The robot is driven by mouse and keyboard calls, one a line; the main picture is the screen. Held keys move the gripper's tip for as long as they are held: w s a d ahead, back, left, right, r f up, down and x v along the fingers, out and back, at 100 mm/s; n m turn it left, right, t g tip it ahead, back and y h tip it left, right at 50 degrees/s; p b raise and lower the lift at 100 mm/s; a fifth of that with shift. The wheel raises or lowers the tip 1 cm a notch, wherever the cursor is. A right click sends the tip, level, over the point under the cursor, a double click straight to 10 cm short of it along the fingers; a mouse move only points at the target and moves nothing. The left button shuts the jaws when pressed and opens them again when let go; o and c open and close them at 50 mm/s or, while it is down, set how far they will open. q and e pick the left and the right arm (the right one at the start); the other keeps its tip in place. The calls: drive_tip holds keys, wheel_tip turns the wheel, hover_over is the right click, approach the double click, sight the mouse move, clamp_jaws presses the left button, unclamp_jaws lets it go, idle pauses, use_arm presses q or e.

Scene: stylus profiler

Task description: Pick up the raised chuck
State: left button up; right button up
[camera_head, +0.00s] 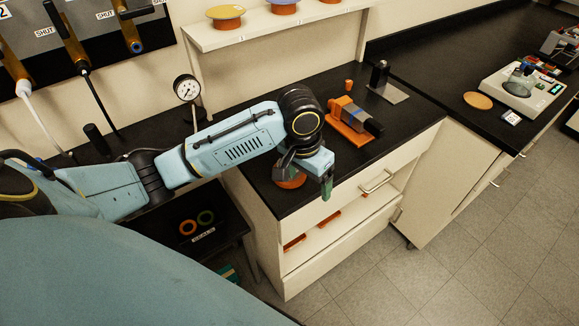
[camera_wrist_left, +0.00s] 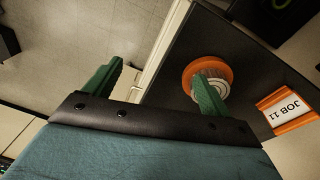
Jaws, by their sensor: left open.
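A round chuck with an orange rim and a pale ringed top sits on the black bench top; I take it to be the raised chuck, and its orange edge (camera_head: 291,182) shows below my left gripper in the head view. My left gripper (camera_head: 308,176) is open and empty above the bench's front edge. In the left wrist view, one finger of the gripper (camera_wrist_left: 157,78) overlaps part of the chuck (camera_wrist_left: 212,68). The other finger is over the floor side, well off the chuck. How high the fingers are above it is hard to tell.
An orange holder (camera_head: 345,133) with a grey and dark block stands behind the chuck to the right. An orange-framed "JOB 11" card (camera_wrist_left: 288,113) lies near the chuck. A dark stand (camera_head: 380,75) is farther back. A dial gauge (camera_head: 187,88) stands left, behind my arm.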

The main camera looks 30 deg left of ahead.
use_arm(q)
drive_tip(key=w+a+r+n+g+y, duration=0.1)
drive_tip(key=w+a+r+n, duration=0.2)
drive_tip(key=w+a+r, duration=0.35)
drive_tip(key=f, duration=0.3)
drive_tip(key=a+f, duration=0.1)
drive_tip(key=f, duration=0.3)
drive_tip(key=s+f, duration=0.1)
drive_tip(key=f, duration=0.3)
drive_tip(key=shift+s+a+f+b, duration=0.1)
drive_tip(key=shift+a+b, duration=0.3)
drive_tip(key=c, duration=1.2)
